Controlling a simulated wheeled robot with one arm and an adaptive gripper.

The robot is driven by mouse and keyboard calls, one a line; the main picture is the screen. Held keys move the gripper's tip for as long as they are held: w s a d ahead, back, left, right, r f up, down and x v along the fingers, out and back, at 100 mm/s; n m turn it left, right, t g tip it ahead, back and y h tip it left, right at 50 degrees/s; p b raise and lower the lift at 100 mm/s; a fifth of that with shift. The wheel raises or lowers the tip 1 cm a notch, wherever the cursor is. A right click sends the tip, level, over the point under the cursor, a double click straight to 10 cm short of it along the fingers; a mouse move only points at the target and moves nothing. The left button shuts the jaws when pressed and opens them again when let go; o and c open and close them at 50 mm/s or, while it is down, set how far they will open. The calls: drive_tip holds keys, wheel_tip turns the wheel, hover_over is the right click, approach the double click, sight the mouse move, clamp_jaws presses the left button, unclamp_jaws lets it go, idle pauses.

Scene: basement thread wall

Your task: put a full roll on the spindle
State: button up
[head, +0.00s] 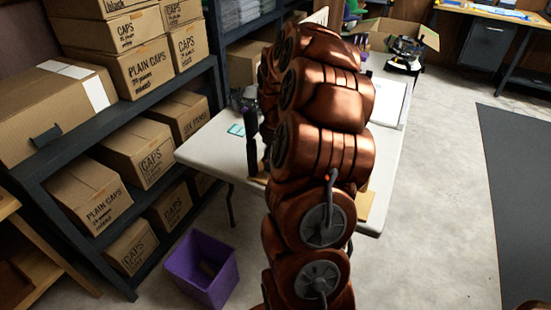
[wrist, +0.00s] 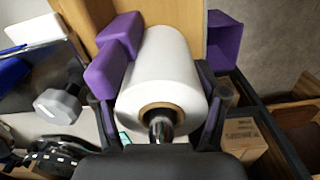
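A thick white roll (wrist: 165,65) with a brown cardboard core (wrist: 150,112) fills the middle of the wrist view. A dark, shiny metal spindle end (wrist: 160,129) shows inside the core; how far the roll sits along it cannot be seen. My gripper (wrist: 162,100) has one black finger on each side of the roll, and both look close against it, so it appears shut on the roll. A purple block-shaped part (wrist: 115,50) overlaps the roll's left side. In the head view my arm hides the roll and the spindle.
A light table (head: 215,160) stands behind my arm, with an open cardboard box (head: 400,35) at its far end. A purple bin (head: 203,270) is on the floor below. Shelves with several cartons (head: 140,70) line the left.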

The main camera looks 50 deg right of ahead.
drive_tip(key=shift+o, duration=1.4)
wheel_tip(320, 180, up, 12)
drive_tip(key=shift+a, duration=0.1)
